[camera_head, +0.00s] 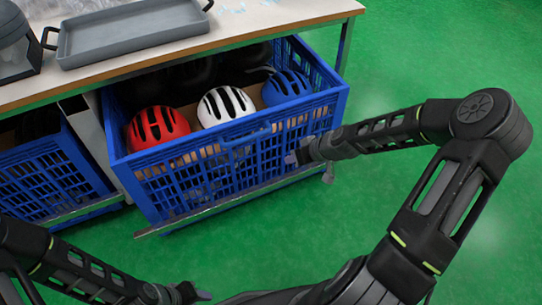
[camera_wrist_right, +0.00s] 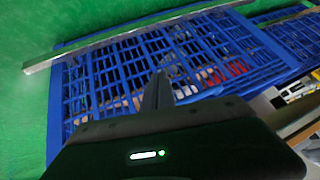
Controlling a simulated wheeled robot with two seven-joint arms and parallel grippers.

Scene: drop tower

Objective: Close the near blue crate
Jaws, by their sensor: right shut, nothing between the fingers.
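The near blue crate (camera_head: 225,165) is pulled out from under the table, with its lattice front facing me. It holds a red helmet (camera_head: 156,127), a white helmet (camera_head: 226,104) and a blue helmet (camera_head: 285,87). My right gripper (camera_head: 297,157) is shut and empty at the right part of the crate's front; I cannot tell whether it touches. In the right wrist view the shut fingers (camera_wrist_right: 160,90) point at the crate's lattice (camera_wrist_right: 120,75). My left gripper (camera_head: 195,294) is low in the head view, apart from the crate, and its jaws are too small to read.
A second blue crate (camera_head: 45,178) sits further in under the table, to the left. The table top (camera_head: 255,17) carries a grey tray (camera_head: 130,33) and a dark-framed clear container (camera_head: 15,45). A metal rail (camera_head: 220,205) runs along the crate's lower front. Green floor (camera_head: 420,60) is clear at right.

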